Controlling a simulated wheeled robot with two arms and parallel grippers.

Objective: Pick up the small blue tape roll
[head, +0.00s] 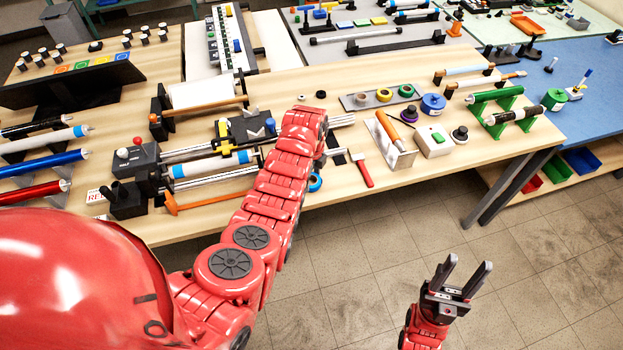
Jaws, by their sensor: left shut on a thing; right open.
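The small blue tape roll (315,182) shows as a blue ring near the front edge of the wooden table, just right of my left forearm. Part of it is hidden by my arm. My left gripper (320,163) points down at the roll and is shut on it; its fingers are mostly hidden by the wrist. I cannot tell whether the roll is clear of the tabletop. My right gripper (466,277) is open and empty, over the floor in front of the table.
A red-handled tool (363,171) lies right of the roll. A white holder (396,154), a white box with a green button (432,141) and a blue spool (432,104) stand farther right. A grey tray (371,102) holds tape rings. A roller machine (205,167) stands left of my arm.

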